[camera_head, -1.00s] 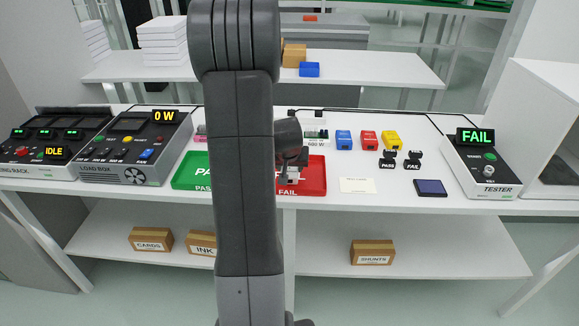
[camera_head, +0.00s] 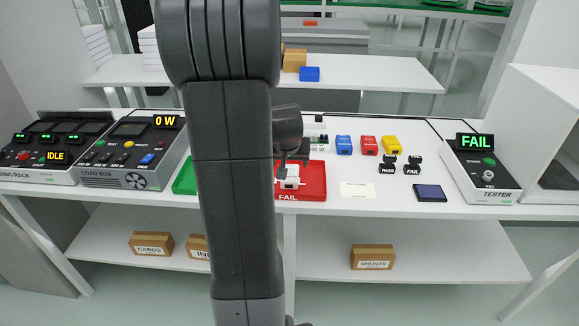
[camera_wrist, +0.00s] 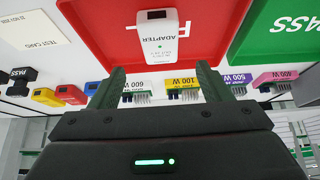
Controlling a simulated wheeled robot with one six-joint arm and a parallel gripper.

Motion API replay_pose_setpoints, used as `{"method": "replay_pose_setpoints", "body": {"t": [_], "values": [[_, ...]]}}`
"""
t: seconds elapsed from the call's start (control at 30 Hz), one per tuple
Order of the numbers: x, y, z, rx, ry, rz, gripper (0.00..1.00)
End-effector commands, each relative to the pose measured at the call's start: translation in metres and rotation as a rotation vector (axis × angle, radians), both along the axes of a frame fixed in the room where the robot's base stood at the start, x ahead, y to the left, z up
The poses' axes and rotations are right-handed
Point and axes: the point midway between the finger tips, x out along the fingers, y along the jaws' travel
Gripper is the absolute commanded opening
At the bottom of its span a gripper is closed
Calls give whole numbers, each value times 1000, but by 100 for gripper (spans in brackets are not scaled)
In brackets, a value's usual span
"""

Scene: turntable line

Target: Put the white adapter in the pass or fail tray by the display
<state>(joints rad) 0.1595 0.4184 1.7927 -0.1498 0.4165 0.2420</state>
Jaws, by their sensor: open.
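The white adapter (camera_head: 290,177) lies on the red FAIL tray (camera_head: 316,180). The wrist view shows the adapter (camera_wrist: 156,42) with its label upside down, over the red tray (camera_wrist: 90,30) near the tray's edge. My gripper (camera_wrist: 158,82) is open, its two fingers apart and empty, with the adapter just beyond the fingertips. In the head view my gripper (camera_head: 291,165) is above the adapter, partly hidden by my arm. The green PASS tray (camera_wrist: 285,35) is beside the red one; in the head view my arm hides most of it. The tester's display (camera_head: 474,141) reads FAIL in green.
Blue (camera_head: 344,145), red (camera_head: 369,145) and yellow (camera_head: 391,145) blocks stand behind and right of the trays. Black PASS and FAIL pieces (camera_head: 412,165), a white card (camera_head: 357,191) and a dark panel (camera_head: 430,193) lie right. The load box (camera_head: 130,160) stands left.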

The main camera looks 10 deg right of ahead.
Motion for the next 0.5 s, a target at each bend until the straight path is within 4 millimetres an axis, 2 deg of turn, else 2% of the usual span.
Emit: {"method": "replay_pose_setpoints", "body": {"t": [0.03, 0.2, 0.5], "values": [[-4, 1, 9, 0, -3, 0, 71], [-15, 5, 28, 1, -1, 0, 71], [-22, 6, 38, 1, 2, 0, 71]]}}
